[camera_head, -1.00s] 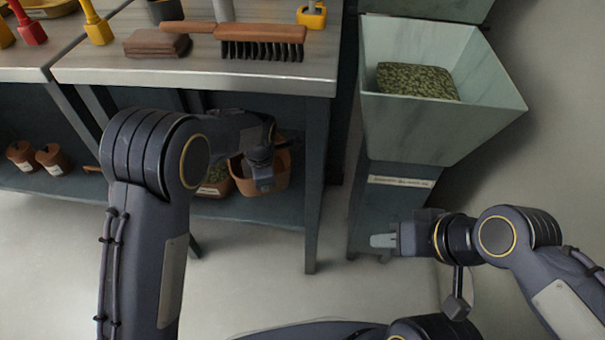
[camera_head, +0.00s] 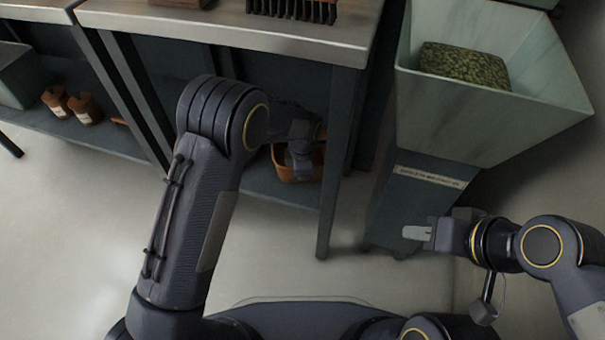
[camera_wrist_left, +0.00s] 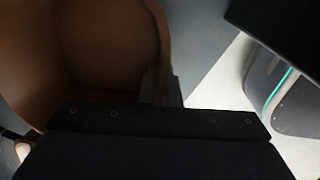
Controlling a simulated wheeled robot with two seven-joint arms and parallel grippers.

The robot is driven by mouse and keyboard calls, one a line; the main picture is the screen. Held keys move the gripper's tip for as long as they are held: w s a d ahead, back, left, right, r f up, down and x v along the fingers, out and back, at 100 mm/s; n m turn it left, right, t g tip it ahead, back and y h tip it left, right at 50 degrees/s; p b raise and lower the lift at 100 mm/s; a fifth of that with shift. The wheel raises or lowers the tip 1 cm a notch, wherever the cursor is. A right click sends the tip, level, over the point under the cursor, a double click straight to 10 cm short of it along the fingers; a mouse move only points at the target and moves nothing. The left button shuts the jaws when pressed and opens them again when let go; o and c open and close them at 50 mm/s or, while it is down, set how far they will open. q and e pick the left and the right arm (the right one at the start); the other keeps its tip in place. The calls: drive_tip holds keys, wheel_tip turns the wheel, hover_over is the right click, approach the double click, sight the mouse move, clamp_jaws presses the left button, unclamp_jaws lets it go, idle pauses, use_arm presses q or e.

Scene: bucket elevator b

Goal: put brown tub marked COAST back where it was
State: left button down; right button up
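A brown tub (camera_head: 287,168) is on the lower shelf under the bench in the head view, partly hidden by my left arm. Its marking cannot be read. The tub fills the left of the left wrist view (camera_wrist_left: 75,50), and its inside looks empty there. My left gripper (camera_head: 301,165) is at the tub, mostly hidden in the head view. In the left wrist view its fingers (camera_wrist_left: 160,87) are close together at the tub's wall and look shut on it. My right gripper (camera_head: 417,233) is empty, beside the grey-green elevator; its finger gap is not visible.
The bench top (camera_head: 240,25) overhangs the shelf, with a bench leg (camera_head: 335,170) just right of the tub. Two small brown pots (camera_head: 72,104) stand on the left shelf. The elevator's hopper (camera_head: 480,115) holds green material (camera_head: 464,64). The floor in front is open.

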use_arm(q)
drive_tip(key=shift+f, duration=0.15)
drive_tip(key=c, duration=1.6)
unclamp_jaws()
drive_tip(key=shift+c, duration=0.2)
wheel_tip(320, 180, up, 8)
drive_tip(key=p, duration=0.3)
drive_tip(key=shift+s, duration=0.35)
drive_tip(key=shift+f, duration=0.1)
